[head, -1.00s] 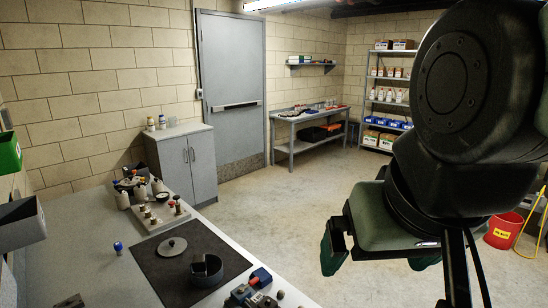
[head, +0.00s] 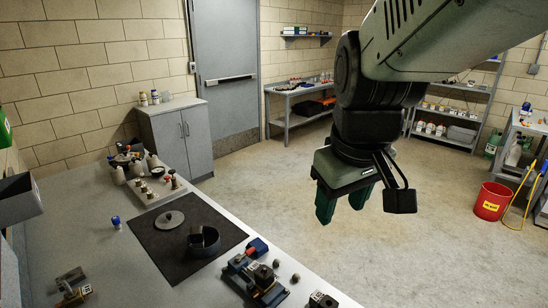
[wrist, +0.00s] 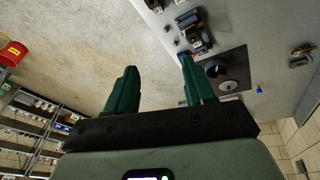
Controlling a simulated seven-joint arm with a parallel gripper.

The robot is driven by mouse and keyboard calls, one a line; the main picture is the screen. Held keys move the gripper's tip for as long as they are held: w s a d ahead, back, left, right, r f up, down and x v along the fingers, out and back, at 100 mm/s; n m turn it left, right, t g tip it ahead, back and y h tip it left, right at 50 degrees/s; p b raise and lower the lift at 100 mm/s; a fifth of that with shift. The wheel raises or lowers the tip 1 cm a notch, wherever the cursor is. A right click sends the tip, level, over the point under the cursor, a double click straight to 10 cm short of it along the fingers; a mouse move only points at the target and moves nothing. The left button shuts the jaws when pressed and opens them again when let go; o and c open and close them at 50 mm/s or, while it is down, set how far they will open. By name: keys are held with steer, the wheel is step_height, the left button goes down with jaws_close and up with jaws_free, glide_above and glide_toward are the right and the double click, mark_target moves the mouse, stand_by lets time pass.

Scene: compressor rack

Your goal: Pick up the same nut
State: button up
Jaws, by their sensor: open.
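Small dark pieces that look like nuts (head: 277,263) lie on the bench near its front edge, right of a blue-and-grey vise-like fixture (head: 250,277). I cannot tell which one is "the same nut". My gripper (head: 342,208) is over the open floor, to the right of the bench and well apart from the small pieces. Its green fingers are spread and empty, also in the wrist view (wrist: 158,68). The fixture shows in the wrist view (wrist: 193,35), where the small pieces near it are too small to identify.
A black mat (head: 168,250) holds a grey disc (head: 171,220) and a dark open ring (head: 204,241). A board with several knobbed fittings (head: 158,187) stands behind it. A red bucket (head: 491,201) stands on the floor at right. The floor between is clear.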

steer(key=w+d+f+n+g, duration=0.15)
steer(key=w+f+n, duration=0.25)
steer(key=w+f, duration=0.45)
steer(key=n+y, duration=0.4)
steer(key=n, duration=0.3)
glide_toward(297, 275)
steer(key=shift+w+a+f+g+y, duration=0.15)
steer(key=shift+w+f+g, duration=0.1)
steer(key=shift+f, duration=0.3)
steer(key=shift+w+d+f+g+y, duration=0.15)
steer(key=shift+w+f+g, duration=0.1)
steer(key=shift+f, duration=0.25)
steer(key=shift+x, duration=3.2)
steer(key=shift+a, duration=0.1)
jaws_close()
